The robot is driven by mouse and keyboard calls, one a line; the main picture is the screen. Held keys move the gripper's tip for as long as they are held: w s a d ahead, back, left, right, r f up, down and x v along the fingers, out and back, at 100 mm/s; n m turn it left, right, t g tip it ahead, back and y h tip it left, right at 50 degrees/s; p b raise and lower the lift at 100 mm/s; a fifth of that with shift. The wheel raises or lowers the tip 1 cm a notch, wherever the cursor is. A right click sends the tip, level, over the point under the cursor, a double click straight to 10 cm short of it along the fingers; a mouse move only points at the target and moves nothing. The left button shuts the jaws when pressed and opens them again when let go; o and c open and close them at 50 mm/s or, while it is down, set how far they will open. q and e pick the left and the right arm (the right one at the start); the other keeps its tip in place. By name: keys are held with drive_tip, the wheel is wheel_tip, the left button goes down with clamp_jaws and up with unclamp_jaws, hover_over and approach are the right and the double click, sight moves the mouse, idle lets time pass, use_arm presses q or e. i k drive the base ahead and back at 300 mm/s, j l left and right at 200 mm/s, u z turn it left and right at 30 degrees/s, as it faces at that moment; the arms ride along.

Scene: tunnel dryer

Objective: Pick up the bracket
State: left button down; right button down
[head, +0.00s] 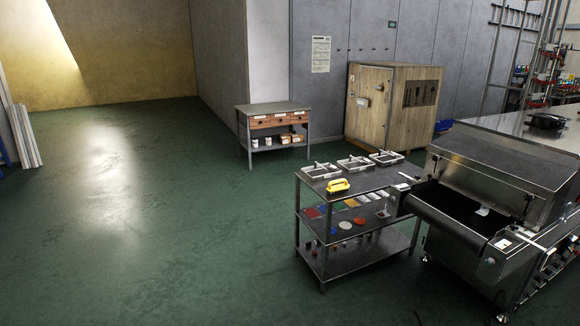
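I cannot clearly make out which thing is the bracket. A small pale grey piece (482,211) lies on the dark conveyor belt (455,205) of the dryer, in front of its hood; it may be the bracket, but it is too small to tell. Neither of my grippers shows in the head view.
A three-tier metal cart (345,263) stands left of the dryer (500,170). A yellow object (338,185) and several grey trays (355,163) are on its top. A drawer table (270,106) and a wooden cabinet (390,105) stand behind. Green floor (150,230) is clear at left.

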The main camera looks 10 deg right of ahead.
sight(484, 210)
drive_tip(key=i+z, duration=0.2)
drive_tip(key=z, duration=0.2)
drive_tip(key=i+z, duration=0.45)
drive_tip(key=z, duration=0.3)
drive_tip(key=i+j+z, duration=0.15)
drive_tip(key=z, duration=0.2)
drive_tip(key=i+j+z, duration=0.1)
drive_tip(key=i+z, duration=0.2)
drive_tip(key=i+j+z, duration=0.15)
drive_tip(key=z, duration=0.2)
drive_tip(key=i+j+u, duration=0.3)
drive_tip(key=i, duration=0.95)
drive_tip(key=i+l+u, duration=0.25)
drive_tip(key=i, duration=0.95)
